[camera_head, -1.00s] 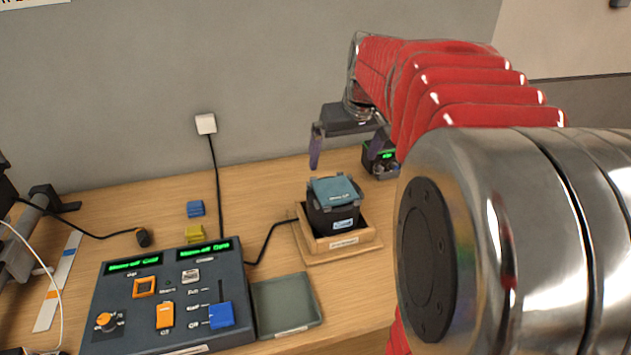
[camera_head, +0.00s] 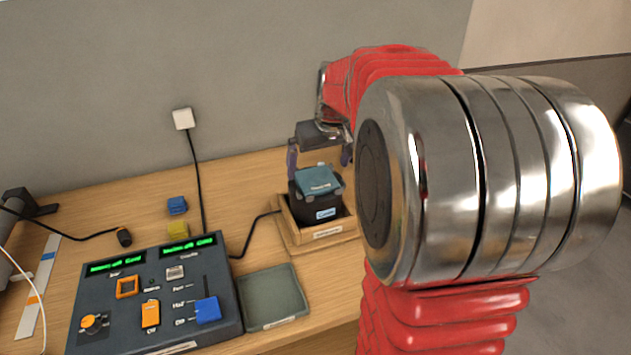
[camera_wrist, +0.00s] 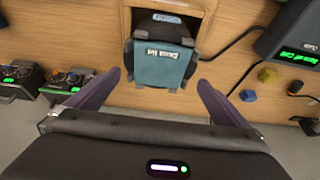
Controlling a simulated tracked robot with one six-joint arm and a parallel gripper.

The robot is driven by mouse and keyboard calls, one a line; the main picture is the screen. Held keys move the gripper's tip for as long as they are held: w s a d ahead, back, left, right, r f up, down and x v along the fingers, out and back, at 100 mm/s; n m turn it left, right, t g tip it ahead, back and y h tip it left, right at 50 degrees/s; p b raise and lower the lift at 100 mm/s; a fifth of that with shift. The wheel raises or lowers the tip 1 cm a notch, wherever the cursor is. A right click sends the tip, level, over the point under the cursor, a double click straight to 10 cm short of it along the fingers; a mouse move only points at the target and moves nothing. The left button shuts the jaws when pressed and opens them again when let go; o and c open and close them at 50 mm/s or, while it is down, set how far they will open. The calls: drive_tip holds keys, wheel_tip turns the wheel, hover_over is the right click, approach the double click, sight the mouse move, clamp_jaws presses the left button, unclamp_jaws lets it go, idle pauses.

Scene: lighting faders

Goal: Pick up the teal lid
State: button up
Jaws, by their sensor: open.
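The teal lid (camera_head: 319,180) sits on top of a black box (camera_head: 318,212) that stands in a wooden tray (camera_head: 345,237). In the wrist view the teal lid (camera_wrist: 160,65) is at the upper middle, with printed lettering across it. My gripper (camera_head: 320,160) is open, with a finger on either side of the lid in the head view. In the wrist view my gripper (camera_wrist: 160,82) has its two purple fingers spread wider than the lid, and nothing is between the tips. I cannot tell the exact height gap. The lid's far edge is partly hidden behind my gripper in the head view.
A control panel (camera_head: 92,290) with faders stands at the left. A grey-green tray (camera_head: 272,300) lies beside it. A blue block (camera_head: 177,205) and a yellow block (camera_head: 178,230) lie behind the panel. Small devices with green displays (camera_wrist: 65,85) stand left in the wrist view.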

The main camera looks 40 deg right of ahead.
sight(316, 178)
drive_tip(key=shift+x, duration=2.35)
drive_tip(key=shift+s, duration=0.15)
drive_tip(key=shift+c, duration=0.4)
drive_tip(key=c, duration=1.1)
wheel_tip(316, 178, up, 10)
